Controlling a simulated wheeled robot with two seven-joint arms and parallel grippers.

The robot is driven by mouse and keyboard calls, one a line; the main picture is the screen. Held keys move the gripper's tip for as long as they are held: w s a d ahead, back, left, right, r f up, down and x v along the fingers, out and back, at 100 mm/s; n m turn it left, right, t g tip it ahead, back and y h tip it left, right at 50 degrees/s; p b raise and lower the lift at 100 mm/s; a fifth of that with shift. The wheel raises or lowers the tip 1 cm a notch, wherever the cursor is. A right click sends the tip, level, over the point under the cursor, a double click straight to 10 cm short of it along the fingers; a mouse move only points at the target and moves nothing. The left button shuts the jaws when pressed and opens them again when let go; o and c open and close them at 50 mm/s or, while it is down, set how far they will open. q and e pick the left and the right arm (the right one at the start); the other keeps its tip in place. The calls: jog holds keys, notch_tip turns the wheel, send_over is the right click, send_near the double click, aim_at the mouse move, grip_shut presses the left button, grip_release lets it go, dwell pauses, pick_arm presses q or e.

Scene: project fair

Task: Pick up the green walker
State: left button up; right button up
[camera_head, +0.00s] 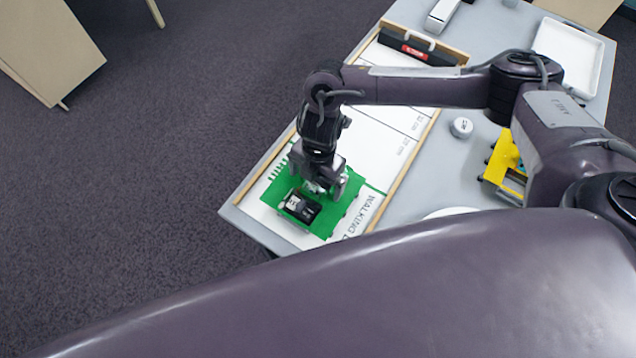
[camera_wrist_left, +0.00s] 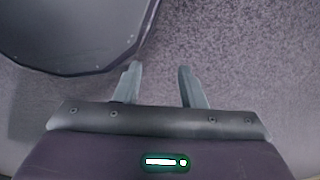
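A green mat (camera_head: 345,208) lies on the near left end of a white board with lettering that starts "WALKING". A small dark block with pale parts and green edges (camera_head: 300,208) sits on it; it looks like the green walker, but its outline blends into the mat. My right gripper (camera_head: 322,188) points down right above or beside this block. Its fingers are too small and covered to tell whether they are open or touch it. My left gripper (camera_wrist_left: 160,85) is open and empty over the carpet in the left wrist view; the head view does not show it.
The wood-edged board (camera_head: 400,118) lies on a grey table (camera_head: 443,165). A black bar with a red label (camera_head: 417,52), a white round piece (camera_head: 461,127), a yellow object (camera_head: 500,160) and a white tray (camera_head: 545,38) are on the table. My arm covers the foreground.

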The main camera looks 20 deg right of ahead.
jog(key=c, duration=0.7)
pick_arm(q)
jog(key=shift+s+f, duration=0.1)
jog(key=shift+s, duration=0.75)
pick_arm(e)
jog(key=shift+r, duration=0.1)
jog(key=c, duration=0.4)
